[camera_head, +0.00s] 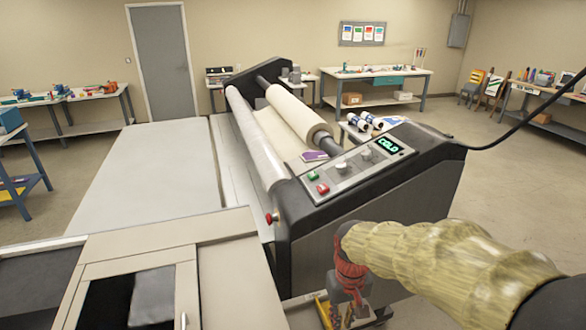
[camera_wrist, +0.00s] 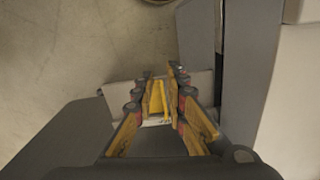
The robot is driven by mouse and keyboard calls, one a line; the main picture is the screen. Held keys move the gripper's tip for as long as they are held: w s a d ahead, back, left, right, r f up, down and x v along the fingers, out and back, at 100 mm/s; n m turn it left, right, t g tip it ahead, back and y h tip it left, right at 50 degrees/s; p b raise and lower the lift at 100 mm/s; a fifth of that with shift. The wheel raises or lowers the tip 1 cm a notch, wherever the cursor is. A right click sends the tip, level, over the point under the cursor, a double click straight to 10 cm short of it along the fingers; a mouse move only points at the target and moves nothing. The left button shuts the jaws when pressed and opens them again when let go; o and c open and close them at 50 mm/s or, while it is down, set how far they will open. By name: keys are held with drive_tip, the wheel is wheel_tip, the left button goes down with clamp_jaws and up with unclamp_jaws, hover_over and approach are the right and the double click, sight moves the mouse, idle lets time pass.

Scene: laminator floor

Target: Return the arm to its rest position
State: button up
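My arm, in a yellowish sleeve, reaches in from the lower right of the head view and bends down beside the laminator. My gripper (camera_head: 338,316) points down at the bottom edge of that view, in front of the laminator's dark end panel. In the wrist view my gripper (camera_wrist: 160,76) shows two yellow-brown fingers with a gap between their tips, so it is open. A bright yellow patch (camera_wrist: 157,97) shows between the fingers; I cannot tell what it belongs to. I see nothing clearly held.
The laminator (camera_head: 360,185), its panel reading COLD, stands close beside my arm. A cabinet (camera_head: 225,285) fills the lower left. A black cable (camera_head: 520,125) hangs at the right. Workbenches (camera_head: 385,75) line the walls. The floor (camera_head: 505,195) at the right is clear.

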drive_tip(key=s+d+r+m+t+b, duration=0.1)
drive_tip(key=s+d+r+t+b, duration=0.1)
drive_tip(key=s, duration=0.6)
drive_tip(key=s+d+r+m+t+b, duration=0.1)
drive_tip(key=s+d+r+t+b, duration=0.2)
drive_tip(key=s, duration=0.4)
wheel_tip(320, 180, up, 3)
drive_tip(key=shift+s+d+f+t+b, duration=0.15)
drive_tip(key=shift+s+d+t+b, duration=0.2)
drive_tip(key=shift+d+b, duration=0.6)
drive_tip(key=shift+a, duration=0.2)
